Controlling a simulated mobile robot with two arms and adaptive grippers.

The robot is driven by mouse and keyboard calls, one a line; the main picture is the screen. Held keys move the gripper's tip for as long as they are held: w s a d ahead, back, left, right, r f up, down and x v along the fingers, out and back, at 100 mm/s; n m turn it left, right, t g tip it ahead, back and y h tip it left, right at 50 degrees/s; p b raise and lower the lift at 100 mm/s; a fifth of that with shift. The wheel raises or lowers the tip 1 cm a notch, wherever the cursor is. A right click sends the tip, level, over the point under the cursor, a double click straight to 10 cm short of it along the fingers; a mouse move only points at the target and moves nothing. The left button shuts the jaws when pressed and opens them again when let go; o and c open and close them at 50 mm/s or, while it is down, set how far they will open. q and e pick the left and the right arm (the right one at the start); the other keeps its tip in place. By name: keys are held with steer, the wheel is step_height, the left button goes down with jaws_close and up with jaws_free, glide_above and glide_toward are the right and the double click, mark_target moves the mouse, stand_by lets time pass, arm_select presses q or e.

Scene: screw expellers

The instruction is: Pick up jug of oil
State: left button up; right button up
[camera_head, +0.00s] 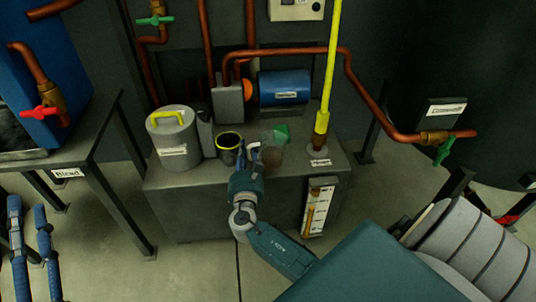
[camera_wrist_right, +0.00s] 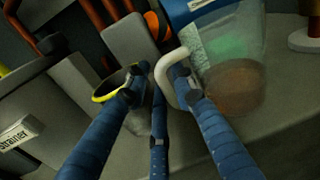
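The jug of oil is a clear jug (camera_wrist_right: 235,60) with brown liquid low inside and a pale looped handle (camera_wrist_right: 169,92). In the head view the jug (camera_head: 272,157) stands on the grey cabinet top, partly behind my right gripper (camera_head: 253,150). In the right wrist view the blue fingers of my right gripper (camera_wrist_right: 157,76) converge at the handle. One fingertip shows inside the loop and the others outside it; whether they press on it is unclear. My left gripper (camera_head: 27,205) is at the lower left, fingers apart and empty.
A dark yellow-rimmed container (camera_head: 229,141) stands just left of the jug, also in the wrist view (camera_wrist_right: 106,91). A grey lidded strainer (camera_head: 173,140) is further left. Copper pipes (camera_head: 290,51) run behind.

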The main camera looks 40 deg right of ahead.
steer(key=shift+w+d, duration=0.1)
jaws_close()
steer(key=shift+r, duration=0.25)
stand_by(0.4)
